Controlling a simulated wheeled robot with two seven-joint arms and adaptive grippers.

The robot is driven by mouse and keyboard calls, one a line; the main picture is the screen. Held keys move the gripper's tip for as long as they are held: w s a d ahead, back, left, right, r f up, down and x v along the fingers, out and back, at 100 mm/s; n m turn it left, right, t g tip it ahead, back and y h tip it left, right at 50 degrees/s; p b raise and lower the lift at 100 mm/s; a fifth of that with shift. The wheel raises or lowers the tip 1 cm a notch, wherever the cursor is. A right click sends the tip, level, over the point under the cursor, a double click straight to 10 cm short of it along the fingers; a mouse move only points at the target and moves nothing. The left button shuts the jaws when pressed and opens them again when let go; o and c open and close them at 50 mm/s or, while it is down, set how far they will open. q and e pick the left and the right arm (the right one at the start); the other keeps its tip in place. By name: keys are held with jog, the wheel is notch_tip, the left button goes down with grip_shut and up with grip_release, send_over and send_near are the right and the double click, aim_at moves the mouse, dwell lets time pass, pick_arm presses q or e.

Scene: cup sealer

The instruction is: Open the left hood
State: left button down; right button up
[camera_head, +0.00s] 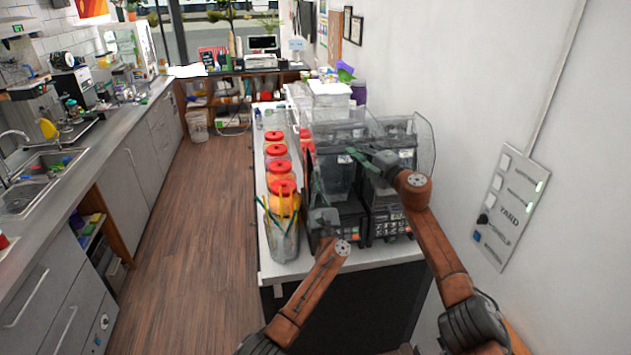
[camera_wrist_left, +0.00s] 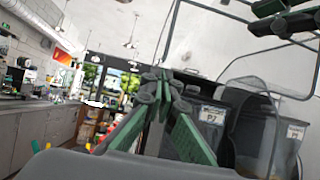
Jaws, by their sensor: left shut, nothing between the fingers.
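Two dark blender-like machines stand side by side on the white counter, each with a clear hood. The left hood (camera_head: 340,128) is a see-through panel above the left machine (camera_head: 343,225); its exact tilt is hard to tell. A clear curved edge also shows in the left wrist view (camera_wrist_left: 167,32). My left gripper (camera_head: 318,188) is shut and empty at the left machine's left side; its green fingers meet in the left wrist view (camera_wrist_left: 163,78). My right gripper (camera_head: 358,153) is above the machines, near the hoods. Its dark green fingers also show in the wrist view's top right, their gap unclear.
Red-lidded jars (camera_head: 281,187) and a clear container of straws (camera_head: 282,240) line the counter's left. A wall with a switch panel (camera_head: 507,208) is at right. The wooden floor at left is clear.

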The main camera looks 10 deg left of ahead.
jog(key=shift+o, duration=1.1)
jog(key=shift+r, duration=0.1)
jog(key=shift+s+d, duration=0.1)
